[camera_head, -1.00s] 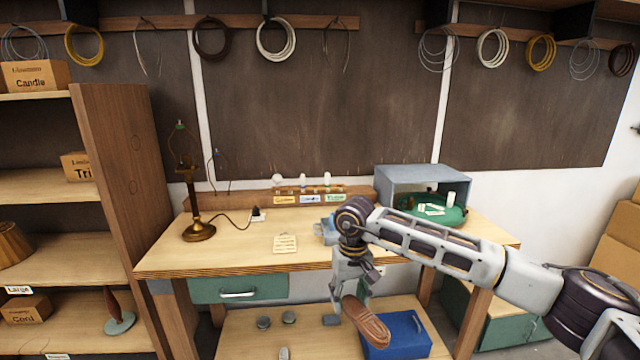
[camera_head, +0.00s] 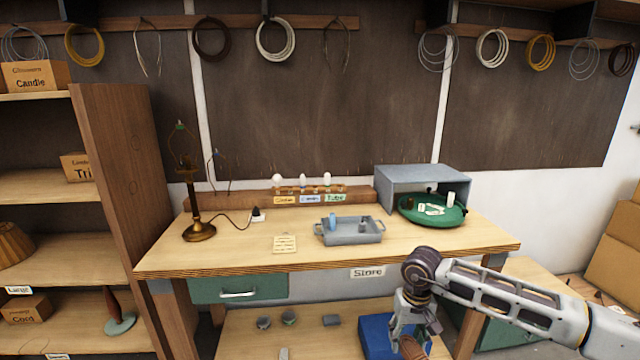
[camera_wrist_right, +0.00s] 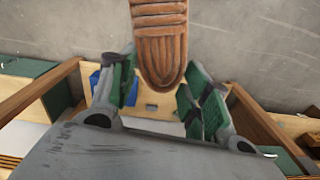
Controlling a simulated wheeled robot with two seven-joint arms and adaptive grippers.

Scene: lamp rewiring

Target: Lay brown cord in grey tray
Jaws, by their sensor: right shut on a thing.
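The brown cord (camera_wrist_right: 158,45), an oblong bundle with ribbed strands, is between the green-padded fingers of my right gripper (camera_wrist_right: 160,100) in the right wrist view. In the head view my right gripper (camera_head: 412,325) points down in front of the bench at the right, below the tabletop level in the picture. It is shut on the brown cord (camera_head: 411,348), whose lower part is cut off by the frame edge. The grey tray (camera_head: 352,238) stands on the bench top, left of and beyond the gripper, with a blue piece and small parts in it. My left gripper is not in view.
A green round tray (camera_head: 420,217) stands at a grey open box (camera_head: 425,175) at the back right. A brass lamp (camera_head: 195,215) and a paper note (camera_head: 285,243) are to the left. A blue bin (camera_head: 376,335) is on the lower shelf. Coils hang on the wall.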

